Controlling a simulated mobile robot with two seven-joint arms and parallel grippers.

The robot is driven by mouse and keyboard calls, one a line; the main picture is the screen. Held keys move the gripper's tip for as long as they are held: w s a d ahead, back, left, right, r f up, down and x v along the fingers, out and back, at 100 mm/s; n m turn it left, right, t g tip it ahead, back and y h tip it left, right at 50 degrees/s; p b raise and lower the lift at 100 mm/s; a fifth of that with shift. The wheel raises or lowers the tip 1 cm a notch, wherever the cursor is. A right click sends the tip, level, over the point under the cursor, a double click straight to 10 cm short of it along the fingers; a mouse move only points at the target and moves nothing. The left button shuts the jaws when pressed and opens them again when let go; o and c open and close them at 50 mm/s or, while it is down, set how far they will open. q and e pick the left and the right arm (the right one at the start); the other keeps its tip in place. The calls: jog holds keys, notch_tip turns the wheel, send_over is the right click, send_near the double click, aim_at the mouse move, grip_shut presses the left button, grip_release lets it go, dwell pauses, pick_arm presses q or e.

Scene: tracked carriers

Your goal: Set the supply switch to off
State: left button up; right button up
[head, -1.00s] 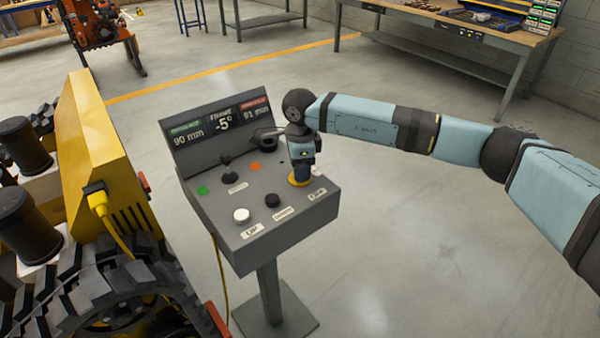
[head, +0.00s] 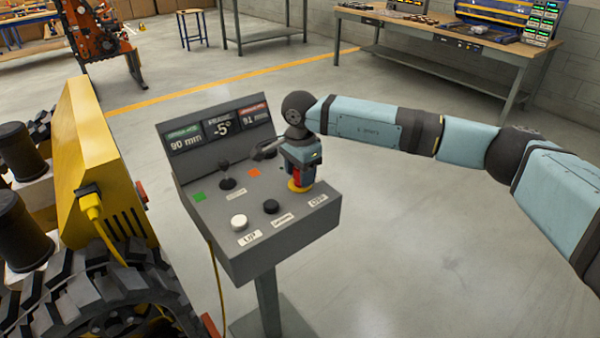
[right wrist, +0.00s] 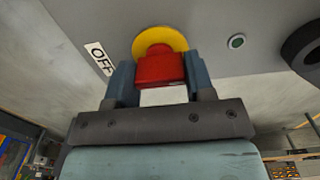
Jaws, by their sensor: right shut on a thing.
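The supply switch is a red handle (head: 300,177) on a yellow disc (head: 300,187) at the right side of the grey console's sloped top. An OFF label (head: 318,200) lies on the panel beside the disc; it also shows in the right wrist view (right wrist: 100,58). My right gripper (head: 301,172) reaches down from above onto the handle. In the right wrist view its two fingers (right wrist: 160,82) stand on either side of the red handle (right wrist: 160,69), shut on it. My left gripper is not in view.
The console (head: 285,243) also carries a black joystick (head: 226,178), a white button (head: 238,222), a black button (head: 271,207) and raised displays (head: 218,126). A yellow tracked carrier (head: 105,170) with a yellow cable stands close on the left. The floor at right is clear.

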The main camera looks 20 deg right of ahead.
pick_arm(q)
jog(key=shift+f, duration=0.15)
pick_arm(e)
jog(key=shift+r, duration=0.1)
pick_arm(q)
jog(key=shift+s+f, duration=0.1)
pick_arm(e)
jog(key=o, duration=0.9)
pick_arm(q)
jog(key=shift+p, duration=0.3)
pick_arm(e)
notch_tip(320, 180, up, 14)
jog(key=shift+f, duration=0.1)
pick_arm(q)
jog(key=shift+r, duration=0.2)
